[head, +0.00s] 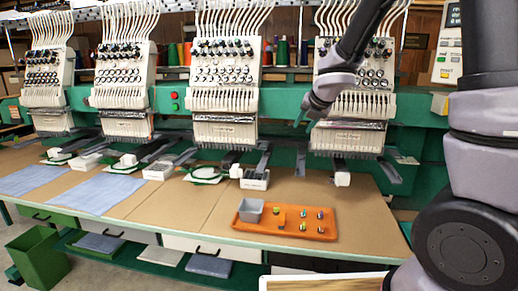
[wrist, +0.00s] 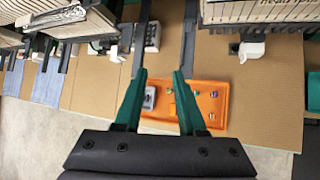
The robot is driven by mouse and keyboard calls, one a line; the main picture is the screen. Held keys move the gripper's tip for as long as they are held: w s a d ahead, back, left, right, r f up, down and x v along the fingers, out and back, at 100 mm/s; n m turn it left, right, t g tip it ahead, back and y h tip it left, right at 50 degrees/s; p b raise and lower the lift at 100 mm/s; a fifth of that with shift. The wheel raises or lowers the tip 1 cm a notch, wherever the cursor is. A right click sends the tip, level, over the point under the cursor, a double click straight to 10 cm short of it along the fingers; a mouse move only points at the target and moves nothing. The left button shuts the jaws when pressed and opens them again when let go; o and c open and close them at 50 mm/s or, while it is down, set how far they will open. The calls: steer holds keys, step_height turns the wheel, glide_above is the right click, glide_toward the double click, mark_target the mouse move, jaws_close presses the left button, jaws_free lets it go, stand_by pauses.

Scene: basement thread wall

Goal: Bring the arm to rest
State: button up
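My gripper (head: 303,110) is raised in the air in front of the embroidery machines, well above the table, with my arm reaching in from the upper right. In the wrist view my gripper (wrist: 160,74) shows two green fingers set apart, with nothing held between them. The orange tray (head: 262,229) lies on the table below and also shows in the wrist view (wrist: 213,96). A grey bin (head: 251,211) stands at the tray's left end, and several small coloured pieces lie in its right part.
Several embroidery heads (head: 224,85) line the back of the brown table (head: 180,205), one close beside my gripper. Blue cloths (head: 96,192) lie at the left. A green bin (head: 38,254) stands on the floor. A wood-edged surface (head: 325,283) is at the front right.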

steer(key=s+d+r+m+h, duration=0.2)
steer(key=s+d+r+m, duration=0.4)
steer(key=m, duration=0.5)
steer(key=s+d+r+m+h, duration=0.1)
steer(key=s+d+r+m, duration=0.4)
steer(key=d+m, duration=0.5)
steer(key=s+a+r+m+y, duration=0.1)
steer(key=s+a+m, duration=0.1)
steer(key=s+m, duration=0.5)
steer(key=s+a+r+m+g+y, duration=0.1)
steer(key=s+a+m, duration=0.2)
steer(key=s+m, duration=0.5)
steer(key=shift+a+m+y, duration=0.3)
steer(key=shift+a+m, duration=0.05)
steer(key=shift+m, duration=0.15)
